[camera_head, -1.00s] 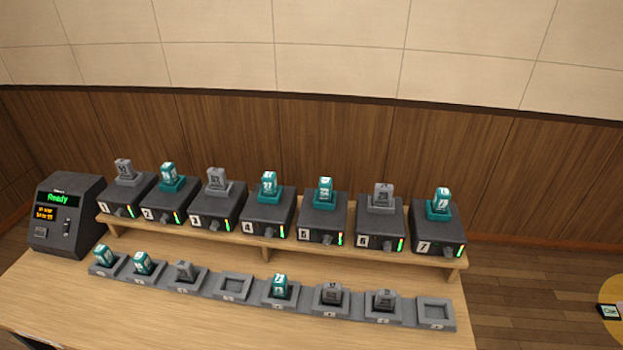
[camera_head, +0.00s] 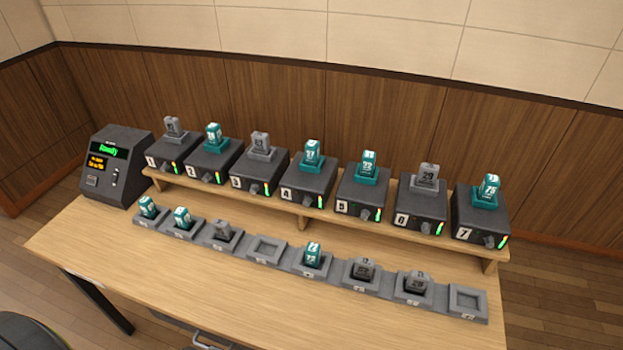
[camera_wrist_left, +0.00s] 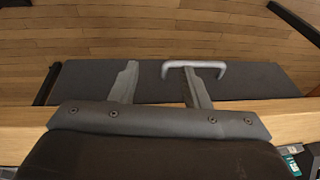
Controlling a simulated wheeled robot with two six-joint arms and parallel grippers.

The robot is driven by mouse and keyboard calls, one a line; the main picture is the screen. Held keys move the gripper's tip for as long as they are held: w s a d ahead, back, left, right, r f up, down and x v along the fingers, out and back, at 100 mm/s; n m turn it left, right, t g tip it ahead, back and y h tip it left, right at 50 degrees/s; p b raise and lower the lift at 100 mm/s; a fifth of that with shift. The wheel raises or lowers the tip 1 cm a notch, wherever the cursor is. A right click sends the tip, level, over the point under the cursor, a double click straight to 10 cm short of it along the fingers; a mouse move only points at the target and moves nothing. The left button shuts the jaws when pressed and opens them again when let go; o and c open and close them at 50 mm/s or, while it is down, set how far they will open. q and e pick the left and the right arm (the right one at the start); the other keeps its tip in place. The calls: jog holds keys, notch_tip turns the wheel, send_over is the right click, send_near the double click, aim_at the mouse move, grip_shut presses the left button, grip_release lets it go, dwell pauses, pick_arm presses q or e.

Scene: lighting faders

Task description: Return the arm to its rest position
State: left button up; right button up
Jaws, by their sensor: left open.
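My left gripper (camera_wrist_left: 160,70) shows only in the left wrist view, with its two fingers apart and nothing between them. Past the fingers are the wooden table edge (camera_wrist_left: 285,112) and a dark panel with a grey handle (camera_wrist_left: 205,65). I cannot tell how far the fingers are from them. Neither gripper shows in the head view, and the right gripper is in no view.
The table (camera_head: 160,262) carries a row of numbered dark fader boxes (camera_head: 300,185) on a raised shelf. In front is a row of grey trays, several holding teal or grey blocks; two trays (camera_head: 267,248) (camera_head: 467,301) are empty. A console (camera_head: 115,165) reads "Ready".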

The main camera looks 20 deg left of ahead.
pick_arm(q)
jog(key=s+f+b, duration=0.1)
jog(key=s+f, duration=0.4)
jog(key=f, duration=0.3)
jog(key=s+f+g+b, duration=0.1)
jog(key=s+f, duration=0.5)
jog(key=f, duration=0.3)
jog(key=s+d+f+b, duration=0.1)
jog(key=s+f, duration=0.5)
jog(key=f, duration=0.3)
jog(key=shift+g+h, duration=0.3)
jog(key=shift+d, duration=0.1)
jog(key=shift+c, duration=0.6)
